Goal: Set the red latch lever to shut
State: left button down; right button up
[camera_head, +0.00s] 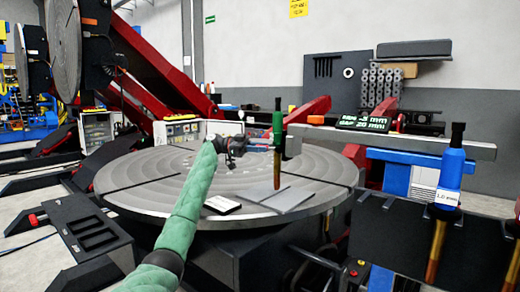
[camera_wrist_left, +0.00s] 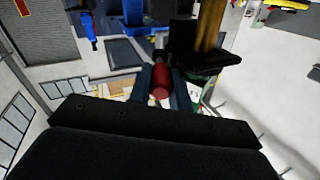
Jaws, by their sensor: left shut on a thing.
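The red latch lever shows in the left wrist view as a short red cylinder (camera_wrist_left: 160,82), between the two dark blue-grey fingers of my left gripper (camera_wrist_left: 160,92). The fingers are shut on it. In the head view my left arm in a green sleeve reaches up from the bottom, and my left gripper (camera_head: 232,147) is small and dark above the far part of the round table. The lever cannot be made out clearly there, and how far it is turned cannot be told. My right gripper is not in view.
A green-handled torch (camera_head: 277,130) hangs right of my gripper from a grey bar (camera_head: 400,141). A blue torch (camera_head: 452,170) stands farther right. A black sign (camera_head: 363,124) sits behind.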

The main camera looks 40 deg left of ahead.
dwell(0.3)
pick_arm(q)
jog(key=c, duration=1.3)
grip_release()
